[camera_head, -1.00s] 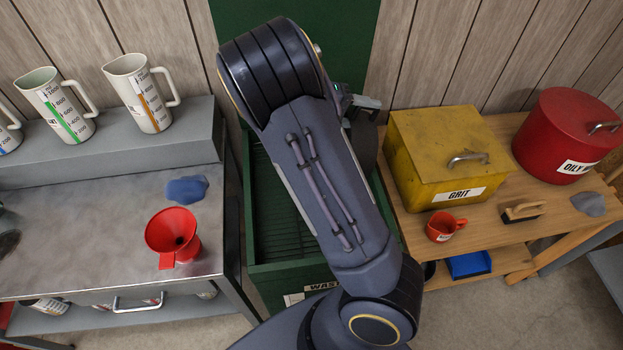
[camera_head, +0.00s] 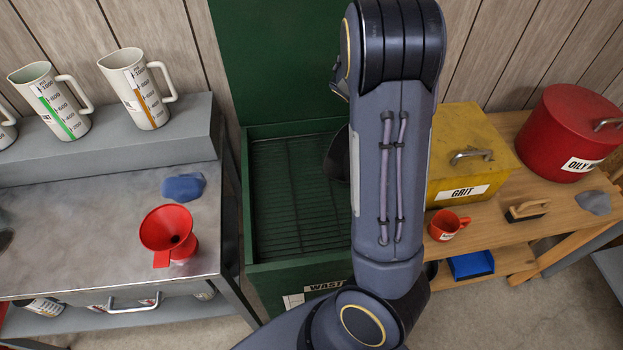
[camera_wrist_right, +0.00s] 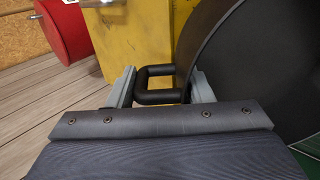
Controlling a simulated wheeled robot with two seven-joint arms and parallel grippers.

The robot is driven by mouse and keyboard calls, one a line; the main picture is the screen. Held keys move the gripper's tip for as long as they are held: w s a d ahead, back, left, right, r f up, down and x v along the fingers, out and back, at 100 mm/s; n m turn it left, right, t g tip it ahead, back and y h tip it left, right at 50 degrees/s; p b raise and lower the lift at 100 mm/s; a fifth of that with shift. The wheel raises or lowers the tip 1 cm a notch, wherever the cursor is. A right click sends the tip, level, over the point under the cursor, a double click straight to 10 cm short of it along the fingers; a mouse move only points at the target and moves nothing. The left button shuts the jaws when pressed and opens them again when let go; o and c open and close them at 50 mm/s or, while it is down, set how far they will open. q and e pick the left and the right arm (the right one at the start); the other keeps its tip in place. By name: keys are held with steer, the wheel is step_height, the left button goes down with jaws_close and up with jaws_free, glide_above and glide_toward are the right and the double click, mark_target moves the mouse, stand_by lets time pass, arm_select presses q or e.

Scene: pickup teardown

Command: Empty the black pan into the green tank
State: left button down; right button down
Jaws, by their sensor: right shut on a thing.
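The green tank (camera_head: 256,200) stands at the middle of the head view, with a dark grate inside it. The black pan (camera_head: 337,158) shows as a dark curved piece over the right part of the tank; my right arm hides most of it. In the right wrist view the pan (camera_wrist_right: 270,60) fills the right side and looks steeply tilted. My right gripper (camera_wrist_right: 165,88) is shut on the pan's black loop handle (camera_wrist_right: 155,96). In the head view the arm hides this gripper. Whether liquid is in the pan or tank cannot be told. My left gripper is out of view.
A yellow grit box (camera_head: 470,150), a red oily-waste can (camera_head: 565,135) and a red mug (camera_head: 447,225) stand on the wooden bench right of the tank. A metal bench (camera_head: 100,225) with a red funnel (camera_head: 168,232), a blue rag (camera_head: 184,187) and jugs is at the left.

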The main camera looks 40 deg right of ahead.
steer(key=shift+s+d+f+t+y+b, duration=0.15)
steer(key=shift+s+d+f+y+b, duration=0.2)
steer(key=shift+f, duration=0.2)
steer(key=shift+s+d+f+t+y+b, duration=0.15)
steer(key=shift+d+f+y, duration=0.1)
steer(key=shift+d+f, duration=0.25)
steer(key=d+y, duration=0.1)
steer(key=s+d+r+t+p, duration=0.1)
steer(key=d, duration=0.1)
steer(key=s+d+y+p, duration=0.1)
steer(key=shift+s+d+r+y, duration=0.15)
steer(key=shift+r+y, duration=0.15)
steer(key=shift+r, duration=0.05)
steer(key=shift+s+d+t, duration=0.2)
steer(key=shift+d+t, duration=0.1)
steer(key=shift+s+d+f+t+y, duration=0.2)
steer(key=shift+s+d+f+y, duration=0.05)
steer(key=shift+d+y, duration=0.2)
steer(key=shift+s+d+f+t+y, duration=0.2)
steer(key=shift+d+f+y, duration=0.05)
steer(key=shift+d+y, duration=0.2)
steer(key=shift+s+d+f+t+y, duration=0.3)
steer(key=shift+d+f+t+y, duration=0.25)
steer(key=shift+y, duration=0.35)
step_height(320, 180, up, 5)
steer(key=p, duration=0.3)
steer(key=shift+r, duration=0.1)
